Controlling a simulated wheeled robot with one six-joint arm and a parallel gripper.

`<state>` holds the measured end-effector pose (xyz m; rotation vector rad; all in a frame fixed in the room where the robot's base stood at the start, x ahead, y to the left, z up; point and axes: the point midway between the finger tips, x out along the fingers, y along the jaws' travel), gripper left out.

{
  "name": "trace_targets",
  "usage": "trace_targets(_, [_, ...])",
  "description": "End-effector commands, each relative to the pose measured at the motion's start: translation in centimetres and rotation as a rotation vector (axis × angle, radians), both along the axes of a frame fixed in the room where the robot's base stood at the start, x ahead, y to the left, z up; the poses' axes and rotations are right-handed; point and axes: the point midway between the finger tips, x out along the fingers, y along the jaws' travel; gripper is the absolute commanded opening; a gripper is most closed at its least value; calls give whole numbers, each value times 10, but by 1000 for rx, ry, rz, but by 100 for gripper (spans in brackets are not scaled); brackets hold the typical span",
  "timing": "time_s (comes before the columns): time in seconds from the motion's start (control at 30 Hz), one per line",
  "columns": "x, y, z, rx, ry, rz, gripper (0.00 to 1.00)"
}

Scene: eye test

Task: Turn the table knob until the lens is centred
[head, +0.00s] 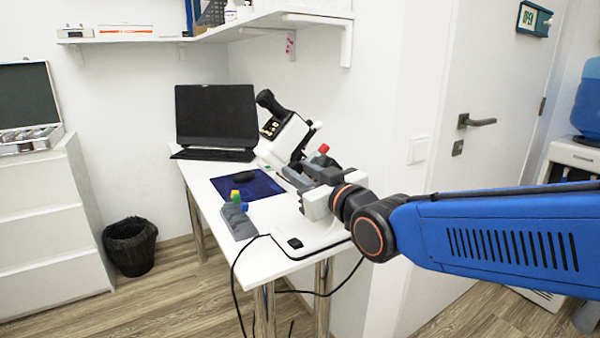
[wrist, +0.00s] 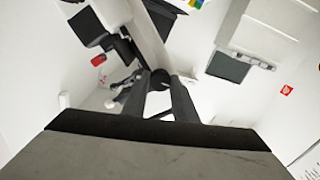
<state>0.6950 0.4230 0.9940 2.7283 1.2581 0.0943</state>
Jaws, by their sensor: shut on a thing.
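The lensmeter (head: 288,133), a white instrument with a black eyepiece tube, stands tilted on the white desk. My gripper (head: 298,176) reaches its lower side from the right; in the head view its body and fingers cover much of that area. In the wrist view my gripper's two dark fingers (wrist: 160,84) converge on a small dark round knob (wrist: 159,77) beside the white instrument body, and are shut on it. The knob is hidden in the head view. I cannot make out the lens or whether it is centred.
A red cap (head: 323,149) shows just above my gripper. A black laptop (head: 216,116), a blue mat (head: 262,187) with a mouse, and a grey holder (head: 238,220) with coloured pieces share the white desk (head: 288,262). A black bin (head: 130,246) stands left; a door (head: 485,85) is right.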

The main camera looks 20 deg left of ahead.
Motion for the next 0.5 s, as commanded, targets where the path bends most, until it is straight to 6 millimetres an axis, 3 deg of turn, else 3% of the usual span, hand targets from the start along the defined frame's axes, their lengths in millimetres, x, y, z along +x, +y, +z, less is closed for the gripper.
trace_targets(0.5, [0, 0, 0, 108, 128, 0, 3])
